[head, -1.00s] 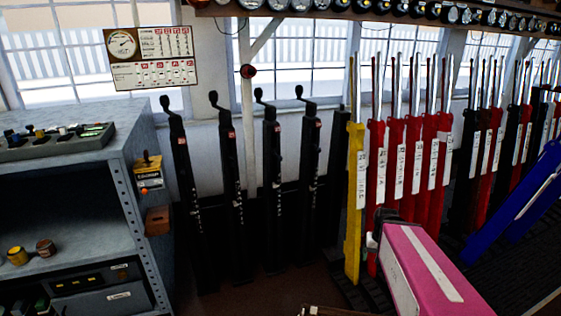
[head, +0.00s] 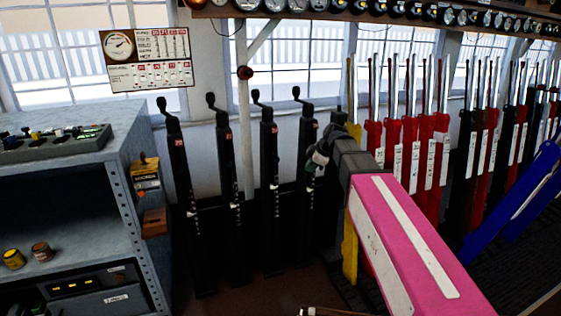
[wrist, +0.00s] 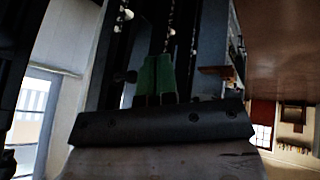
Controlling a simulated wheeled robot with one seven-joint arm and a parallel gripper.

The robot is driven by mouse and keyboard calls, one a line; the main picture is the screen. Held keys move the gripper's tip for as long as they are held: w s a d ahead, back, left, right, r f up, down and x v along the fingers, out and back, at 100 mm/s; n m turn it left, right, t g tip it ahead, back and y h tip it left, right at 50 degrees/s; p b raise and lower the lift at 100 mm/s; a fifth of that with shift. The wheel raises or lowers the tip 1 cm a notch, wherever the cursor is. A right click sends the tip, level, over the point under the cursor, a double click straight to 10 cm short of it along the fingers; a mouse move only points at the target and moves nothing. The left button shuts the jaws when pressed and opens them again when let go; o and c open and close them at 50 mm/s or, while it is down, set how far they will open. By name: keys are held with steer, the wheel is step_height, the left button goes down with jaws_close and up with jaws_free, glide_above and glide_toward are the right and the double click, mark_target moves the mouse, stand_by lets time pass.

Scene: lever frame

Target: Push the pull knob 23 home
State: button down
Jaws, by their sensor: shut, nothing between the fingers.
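Four slim black posts with bent arms and round knobs on top stand in a row in the head view. The leftmost (head: 178,150) bears a red plate that seems to read 20. The rightmost post (head: 305,125) is probably pull knob 23, but I cannot read its plate. Its top knob (head: 297,92) is clear of my gripper. My gripper (head: 314,166) is shut and empty, at mid-height by this post and partly in front of it; I cannot tell whether they touch. In the wrist view its green fingers (wrist: 155,77) point towards dark posts with chains.
A yellow lever (head: 350,245) and red levers (head: 410,150) stand close to the right, partly behind my pink arm. Blue levers (head: 515,200) lean at the far right. A grey shelf unit (head: 130,190) stands left. A dial shelf (head: 380,12) runs overhead.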

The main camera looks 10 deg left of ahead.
steer(key=w+a+r+n+y, duration=0.1)
steer(key=a+r+n, duration=0.3)
steer(key=a+r, duration=0.25)
steer(key=w+a+f, duration=0.5)
steer(key=a+f, duration=0.1)
steer(key=f, duration=0.2)
steer(key=shift+w+a, duration=0.2)
steer(key=shift+a, duration=0.15)
steer(key=w, duration=0.1)
steer(key=w+a, duration=0.1)
steer(key=shift+w+a, duration=0.3)
steer(key=shift+w, duration=0.05)
steer(key=shift+s, duration=0.15)
